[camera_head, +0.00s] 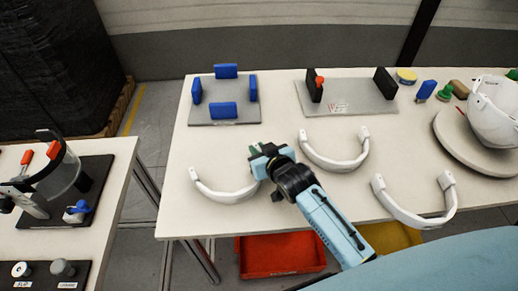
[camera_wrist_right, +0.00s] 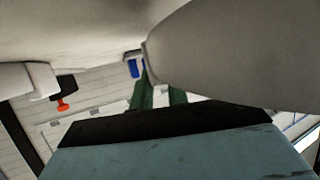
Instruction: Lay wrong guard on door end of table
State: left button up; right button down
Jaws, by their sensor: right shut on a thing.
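Three white U-shaped guards show in the head view: one at left (camera_head: 222,196), one in the middle (camera_head: 336,164) and one at right (camera_head: 416,218). My right gripper (camera_head: 257,152) is at the right end of the left guard and is shut on it; the gripper hides that end. In the right wrist view, the green fingers (camera_wrist_right: 161,95) are partly covered by a large pale curved surface (camera_wrist_right: 225,55), which looks like the held guard close up. I cannot tell whether the guard touches the table (camera_head: 285,135). My left gripper is not in view.
A grey plate with blue blocks (camera_head: 223,113) and a grey plate with black blocks (camera_head: 348,96) stand at the back. A white helmet shell (camera_head: 494,110) sits at right on a round stand (camera_head: 458,146). A second table (camera_head: 118,205) with a fixture stands left, across a gap. A red bin (camera_head: 280,256) is below.

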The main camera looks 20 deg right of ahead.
jog(key=shift+f, duration=0.5)
jog(key=c, duration=1.4)
grip_release()
jog(key=shift+o, duration=0.2)
jog(key=shift+r, duration=0.2)
jog(key=r+p+v, duration=0.1)
jog(key=p+v, duration=0.1)
jog(key=v, duration=1)
